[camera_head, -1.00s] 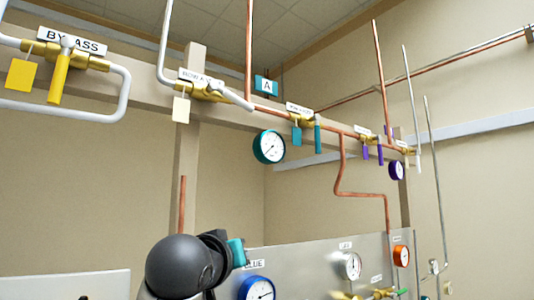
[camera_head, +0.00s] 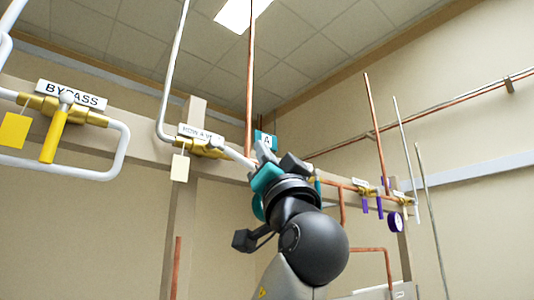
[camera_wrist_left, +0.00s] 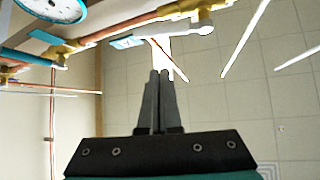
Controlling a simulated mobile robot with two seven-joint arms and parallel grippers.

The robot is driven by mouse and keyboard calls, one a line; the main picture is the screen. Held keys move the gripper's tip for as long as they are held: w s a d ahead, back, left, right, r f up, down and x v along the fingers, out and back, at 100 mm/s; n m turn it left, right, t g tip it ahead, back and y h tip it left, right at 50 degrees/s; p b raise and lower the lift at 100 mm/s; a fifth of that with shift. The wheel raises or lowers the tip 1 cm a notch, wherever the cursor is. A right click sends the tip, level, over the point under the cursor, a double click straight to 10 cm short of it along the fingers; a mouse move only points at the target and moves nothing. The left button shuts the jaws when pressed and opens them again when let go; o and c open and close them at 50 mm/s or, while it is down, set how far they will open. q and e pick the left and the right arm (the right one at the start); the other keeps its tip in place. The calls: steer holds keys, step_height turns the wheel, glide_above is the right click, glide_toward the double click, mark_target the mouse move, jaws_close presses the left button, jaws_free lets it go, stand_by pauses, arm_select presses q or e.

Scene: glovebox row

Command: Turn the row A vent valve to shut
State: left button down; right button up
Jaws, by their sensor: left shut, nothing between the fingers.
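The row A vent valve (camera_head: 207,149) is a brass body on the beam under a white label, only partly legible. Its white lever (camera_head: 238,157) points right along the pipe, sloping slightly down. A cream tag (camera_head: 180,168) hangs below it. My left gripper (camera_head: 264,150) is raised just right of the lever's end, in front of the pipe run. In the left wrist view its fingers (camera_wrist_left: 160,72) are together and empty. The white lever (camera_wrist_left: 185,33) and brass valve (camera_wrist_left: 198,6) show beyond the fingertips, apparently apart from them. My right gripper is not in view.
A bypass valve (camera_head: 62,110) with a yellow handle is at the left. The teal A sign (camera_head: 266,139) is behind my gripper. Purple-handled valves (camera_head: 372,195) are further right. In the left wrist view a gauge (camera_wrist_left: 52,8) and a teal-handled valve (camera_wrist_left: 55,50) are close by.

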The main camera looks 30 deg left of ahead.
mark_target(233, 155)
arm_select(q)
steer(key=p+x, duration=0.3)
steer(key=x, duration=0.3)
steer(key=shift+s+a+f, duration=0.1)
steer(key=shift+a+f, duration=0.3)
steer(key=shift+f, duration=0.45)
steer(key=shift+s+a+f, duration=0.1)
steer(key=shift+a+f, duration=0.25)
steer(key=shift+f, duration=0.5)
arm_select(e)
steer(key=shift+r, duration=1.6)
arm_select(q)
steer(key=shift+w+m+t+h, duration=0.15)
steer(key=shift+m+t+h, duration=0.15)
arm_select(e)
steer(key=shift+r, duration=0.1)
